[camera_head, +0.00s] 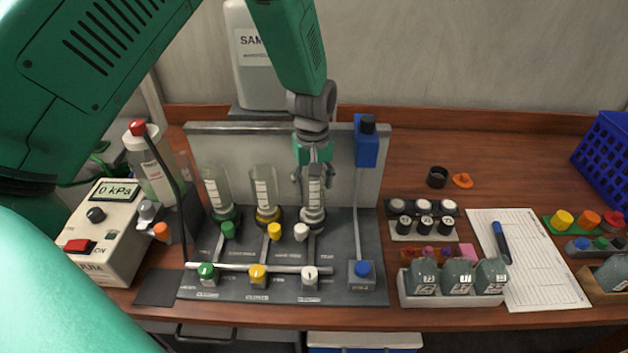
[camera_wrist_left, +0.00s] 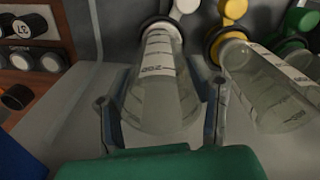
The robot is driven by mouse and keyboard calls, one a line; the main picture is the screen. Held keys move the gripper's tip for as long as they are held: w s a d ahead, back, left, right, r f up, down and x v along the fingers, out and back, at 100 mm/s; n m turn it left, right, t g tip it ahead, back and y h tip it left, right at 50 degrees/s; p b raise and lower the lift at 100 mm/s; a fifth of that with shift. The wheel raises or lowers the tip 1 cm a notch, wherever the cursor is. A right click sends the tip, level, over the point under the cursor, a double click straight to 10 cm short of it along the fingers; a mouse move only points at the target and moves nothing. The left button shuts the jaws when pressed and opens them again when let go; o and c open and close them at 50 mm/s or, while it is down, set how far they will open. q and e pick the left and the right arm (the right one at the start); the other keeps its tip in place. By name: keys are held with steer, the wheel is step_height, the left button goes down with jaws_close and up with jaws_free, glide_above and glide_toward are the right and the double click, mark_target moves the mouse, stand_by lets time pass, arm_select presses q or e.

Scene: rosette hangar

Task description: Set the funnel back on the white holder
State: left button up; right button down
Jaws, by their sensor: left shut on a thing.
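My left gripper (camera_head: 313,180) reaches down over the rack and is shut on the clear graduated funnel (camera_head: 314,197), the rightmost of three. In the left wrist view, the gripper's fingers (camera_wrist_left: 163,118) lie on both sides of this funnel (camera_wrist_left: 162,92). The funnel looks upright, and its lower end is at the dark ring of the white holder (camera_head: 312,222). I cannot tell whether it bears fully on the ring. The fingers and wrist hide its upper part in the head view. The right gripper is not in view.
Funnels stand in the yellow holder (camera_head: 265,192) and the green holder (camera_head: 217,188) to the left. A blue block (camera_head: 367,146) on a post is close on the right. A vacuum pump box (camera_head: 98,230) and a bottle (camera_head: 153,170) are at the left.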

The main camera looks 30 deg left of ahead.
arm_select(q)
steer(key=shift+a, duration=0.1)
steer(key=shift+p, duration=0.3)
stand_by(0.4)
steer(key=o, duration=1.6)
steer(key=shift+r, duration=0.1)
step_height(320, 180, up, 3)
steer(key=p, duration=0.2)
steer(key=shift+p, duration=0.35)
step_height(320, 180, up, 4)
steer(key=shift+r+p, duration=0.15)
steer(key=shift+p, duration=0.4)
